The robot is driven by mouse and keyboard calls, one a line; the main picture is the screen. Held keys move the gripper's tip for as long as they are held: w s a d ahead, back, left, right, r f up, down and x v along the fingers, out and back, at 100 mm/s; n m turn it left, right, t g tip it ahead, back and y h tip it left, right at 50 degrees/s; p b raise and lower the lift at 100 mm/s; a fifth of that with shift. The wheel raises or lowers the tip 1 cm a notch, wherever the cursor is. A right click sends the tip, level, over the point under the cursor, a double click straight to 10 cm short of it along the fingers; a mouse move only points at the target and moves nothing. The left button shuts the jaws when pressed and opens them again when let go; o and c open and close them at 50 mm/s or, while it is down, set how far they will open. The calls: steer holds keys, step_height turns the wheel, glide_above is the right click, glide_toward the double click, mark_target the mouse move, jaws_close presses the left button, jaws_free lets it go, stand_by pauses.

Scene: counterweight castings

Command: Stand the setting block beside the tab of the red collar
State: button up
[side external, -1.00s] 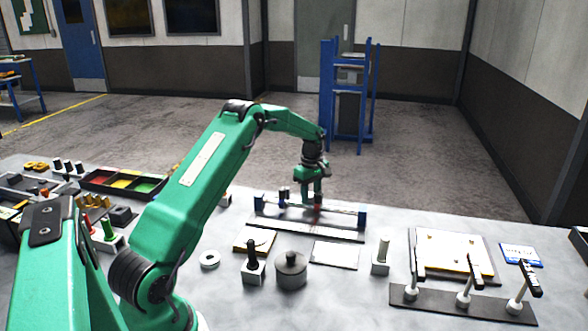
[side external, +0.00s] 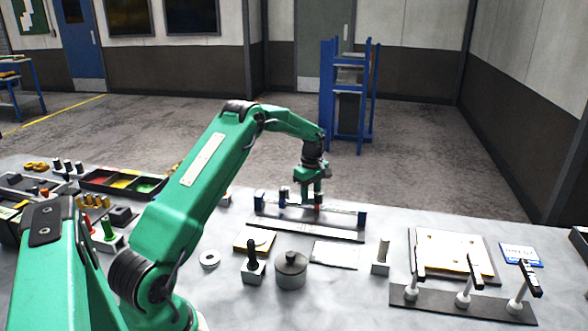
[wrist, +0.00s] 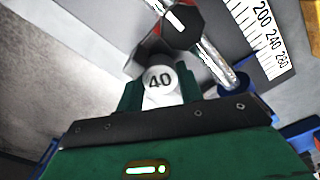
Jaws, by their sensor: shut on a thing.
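My gripper (side external: 317,193) is over the rail fixture (side external: 300,226) at the back of the bench. In the wrist view, my gripper (wrist: 160,92) is shut on the setting block (wrist: 160,80), whose pale round top reads 40. A small red part, seemingly the red collar (side external: 317,208), shows just below the jaws in the side view. In the wrist view a dark many-sided collar (wrist: 183,27) with a white mark sits on the bright rod (wrist: 217,66), just beyond the block. I cannot make out the tab, or whether the block's foot touches the base.
A scale strip (wrist: 262,25) lies beside the rod. A grey lidded pot (side external: 291,270) and a flat plate (side external: 335,254) stand in front.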

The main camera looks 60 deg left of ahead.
steer(key=shift+f, duration=0.55)
steer(key=o, duration=1)
steer(key=shift+f, duration=0.1)
steer(key=shift+r, duration=3.55)
